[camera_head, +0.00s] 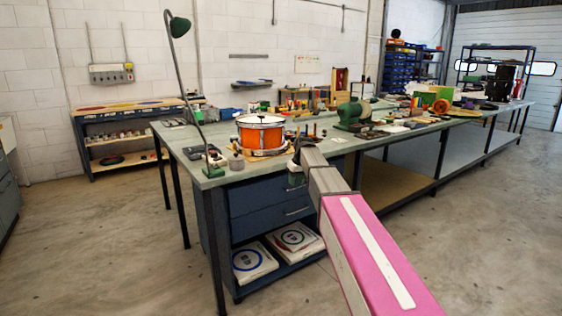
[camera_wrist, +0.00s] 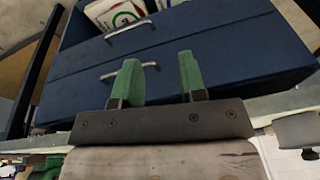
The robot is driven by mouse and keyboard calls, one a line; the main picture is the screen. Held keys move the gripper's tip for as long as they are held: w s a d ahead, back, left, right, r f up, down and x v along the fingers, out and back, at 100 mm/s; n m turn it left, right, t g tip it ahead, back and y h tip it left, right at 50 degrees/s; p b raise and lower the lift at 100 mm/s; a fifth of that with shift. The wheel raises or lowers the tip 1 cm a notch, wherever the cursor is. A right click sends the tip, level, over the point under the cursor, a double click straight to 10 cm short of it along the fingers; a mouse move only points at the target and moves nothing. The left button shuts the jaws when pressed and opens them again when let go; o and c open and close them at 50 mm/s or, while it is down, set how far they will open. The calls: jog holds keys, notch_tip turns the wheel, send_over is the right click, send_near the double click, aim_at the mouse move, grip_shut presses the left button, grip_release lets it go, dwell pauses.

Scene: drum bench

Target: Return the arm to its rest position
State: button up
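My arm, pink with a white stripe, reaches from the bottom right of the head view toward the front edge of the bench. My gripper (camera_head: 296,179) is at its far end, by the bench edge beside the blue drawer unit (camera_head: 262,198), and is partly hidden by the arm. In the wrist view the two green fingers of my gripper (camera_wrist: 160,62) stand well apart with nothing between them. Behind them are the blue drawer fronts (camera_wrist: 210,40) with metal handles.
The bench top (camera_head: 190,140) carries an orange drum (camera_head: 261,136), a green lamp (camera_head: 177,27) and a green machine (camera_head: 355,113). White boxes (camera_head: 252,261) lie on the shelf below the drawers. The concrete floor (camera_head: 110,250) at left is clear.

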jog(key=s+d+f+m, duration=0.1)
jog(key=s+d+f, duration=0.3)
jog(key=s+f, duration=0.3)
jog(key=s+d+f+m+g+h, duration=0.1)
jog(key=s+d+f, duration=0.3)
jog(key=s+f, duration=0.4)
jog(key=s+d+f+m+g, duration=0.1)
jog(key=s+d+f+m, duration=0.2)
jog(key=s+f, duration=0.5)
jog(key=s+d, duration=0.1)
jog(key=s, duration=1)
jog(key=shift+d+f+h, duration=0.15)
jog(key=shift+f+h, duration=0.1)
jog(key=shift+h, duration=0.15)
jog(key=shift+s, duration=0.1)
